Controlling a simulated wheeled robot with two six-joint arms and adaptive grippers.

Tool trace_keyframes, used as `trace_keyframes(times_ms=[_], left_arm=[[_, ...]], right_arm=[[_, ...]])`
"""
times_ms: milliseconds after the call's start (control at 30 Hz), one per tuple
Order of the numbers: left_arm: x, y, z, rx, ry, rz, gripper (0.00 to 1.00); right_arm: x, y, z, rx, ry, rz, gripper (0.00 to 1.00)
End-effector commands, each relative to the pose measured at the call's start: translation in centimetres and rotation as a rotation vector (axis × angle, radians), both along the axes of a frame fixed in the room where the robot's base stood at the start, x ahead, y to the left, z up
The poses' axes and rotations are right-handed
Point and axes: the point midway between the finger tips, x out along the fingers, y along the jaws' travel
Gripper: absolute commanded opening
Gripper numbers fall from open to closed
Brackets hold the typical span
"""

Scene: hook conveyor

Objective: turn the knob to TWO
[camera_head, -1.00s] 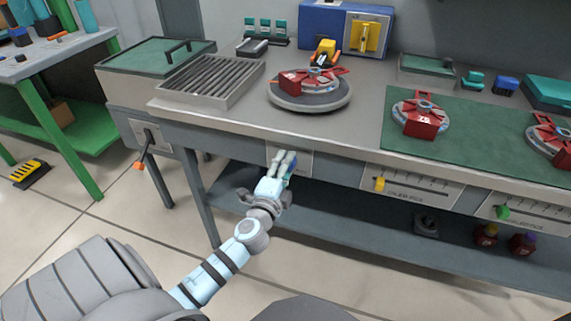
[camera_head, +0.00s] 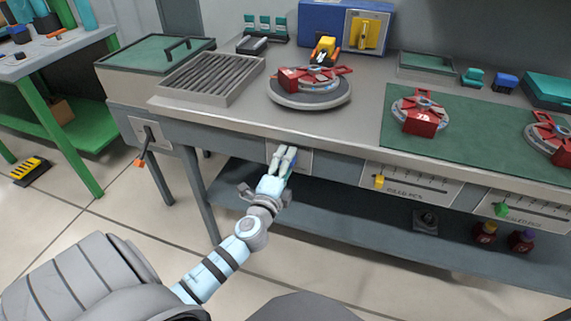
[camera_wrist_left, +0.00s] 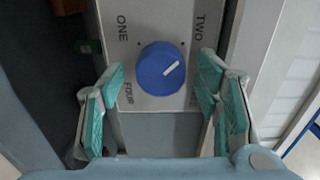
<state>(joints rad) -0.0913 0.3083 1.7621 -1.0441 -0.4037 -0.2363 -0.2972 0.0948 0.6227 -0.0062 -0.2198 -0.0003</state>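The blue round knob (camera_wrist_left: 162,68) sits on a pale plate (camera_wrist_left: 145,25) in the left wrist view. Its white pointer line slants up and right, toward the word TWO (camera_wrist_left: 199,28). ONE (camera_wrist_left: 122,28) is at upper left and FOUR (camera_wrist_left: 128,92) at lower left; the lower right of the plate is hidden by a finger. My left gripper (camera_wrist_left: 162,72) is open, its teal-padded fingers on either side of the knob with a gap on each side. In the head view, the left gripper (camera_head: 284,155) is at the plate on the bench front and hides the knob.
The grey bench (camera_head: 345,125) carries a round turntable (camera_head: 310,95) with a red part, a slatted tray (camera_head: 210,80) and a green mat (camera_head: 470,130). Slider panels (camera_head: 410,185) are on the bench front to the right. A lower shelf (camera_head: 350,225) runs beneath. A lever (camera_head: 147,145) is at left.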

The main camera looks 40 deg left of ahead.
Motion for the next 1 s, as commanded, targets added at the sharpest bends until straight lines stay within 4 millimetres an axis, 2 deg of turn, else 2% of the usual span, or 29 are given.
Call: trace_keyframes(times_ms=[167, 233, 333, 467, 700, 833, 1000], left_arm=[[0.0, 0.0, 0.0, 0.000, -0.001, 0.000, 0.59], [0.0, 0.0, 0.0, 0.000, -0.001, 0.000, 0.59], [-0.8, -0.3, 0.0, 0.000, 0.000, 0.000, 0.59], [-3.5, -1.2, -0.1, -0.001, 0.003, -0.001, 0.59], [-9.5, -3.3, 0.0, 0.000, 0.003, 0.000, 0.59], [-11.1, -3.9, 0.0, 0.000, 0.001, 0.000, 0.59], [-11.4, -4.0, 0.1, 0.000, -0.001, 0.000, 0.59]], right_arm=[[0.0, -0.1, 0.0, -0.001, 0.000, 0.001, 0.40], [0.1, 0.5, 0.0, 0.007, -0.002, -0.002, 0.40], [0.1, 0.6, 0.0, 0.008, -0.002, -0.003, 0.40], [0.0, 0.6, 0.0, 0.008, -0.001, -0.002, 0.40], [0.0, 0.5, 0.0, 0.007, 0.000, -0.002, 0.40], [0.0, 0.5, 0.0, 0.007, 0.000, -0.002, 0.40], [0.0, 0.5, 0.0, 0.007, 0.000, -0.002, 0.40]])
